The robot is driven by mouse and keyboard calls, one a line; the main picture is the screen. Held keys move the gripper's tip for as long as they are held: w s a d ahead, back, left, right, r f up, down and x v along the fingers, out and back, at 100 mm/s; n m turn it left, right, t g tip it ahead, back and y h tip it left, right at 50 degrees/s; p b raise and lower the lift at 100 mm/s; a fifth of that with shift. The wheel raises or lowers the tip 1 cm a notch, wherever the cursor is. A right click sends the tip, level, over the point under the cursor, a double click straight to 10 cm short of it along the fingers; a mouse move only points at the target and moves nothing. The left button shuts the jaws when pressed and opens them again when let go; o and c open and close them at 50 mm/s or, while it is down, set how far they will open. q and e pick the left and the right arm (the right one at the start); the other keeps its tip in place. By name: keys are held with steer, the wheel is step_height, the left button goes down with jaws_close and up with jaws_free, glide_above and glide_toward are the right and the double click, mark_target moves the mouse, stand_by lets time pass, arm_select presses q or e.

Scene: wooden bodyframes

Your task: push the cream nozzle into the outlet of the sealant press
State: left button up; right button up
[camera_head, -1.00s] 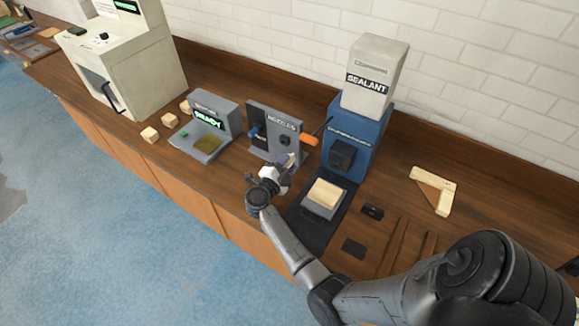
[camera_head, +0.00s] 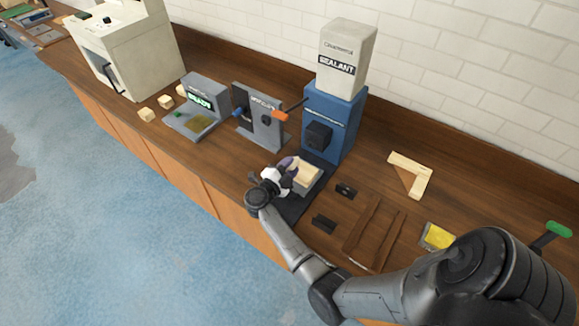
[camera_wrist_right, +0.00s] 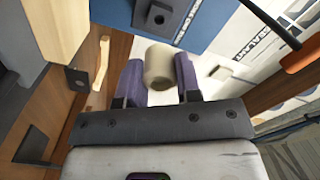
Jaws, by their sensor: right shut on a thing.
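My right gripper (camera_head: 287,165) is shut on the cream nozzle (camera_wrist_right: 159,66), a short rounded piece between the two purple fingers in the right wrist view. In the head view the hand hides the nozzle. The sealant press has a blue body (camera_head: 338,118) and a cream top labelled SEALANT (camera_head: 345,62). Its dark outlet block (camera_head: 318,135) faces the front; it also shows in the right wrist view (camera_wrist_right: 157,16), beyond the nozzle and apart from it. The gripper is in front of and below the outlet, beside the wooden block (camera_head: 307,174). My left gripper is not in view.
The block lies on a grey stand in front of the press. The grey nozzle rack (camera_head: 262,128) stands to the left, with the orange-handled lever (camera_head: 280,116) close by. Small dark parts (camera_head: 345,190) and wooden strips (camera_head: 366,232) lie at the right.

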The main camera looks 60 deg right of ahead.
mark_target(298, 158)
steer(key=shift+s, duration=0.1)
steer(key=shift+r+p, duration=0.1)
steer(key=shift+p, duration=0.3)
steer(key=shift+d, duration=2.3)
steer(key=shift+s+d, duration=0.1)
steer(key=shift+d, duration=0.45)
steer(key=shift+p, duration=0.3)
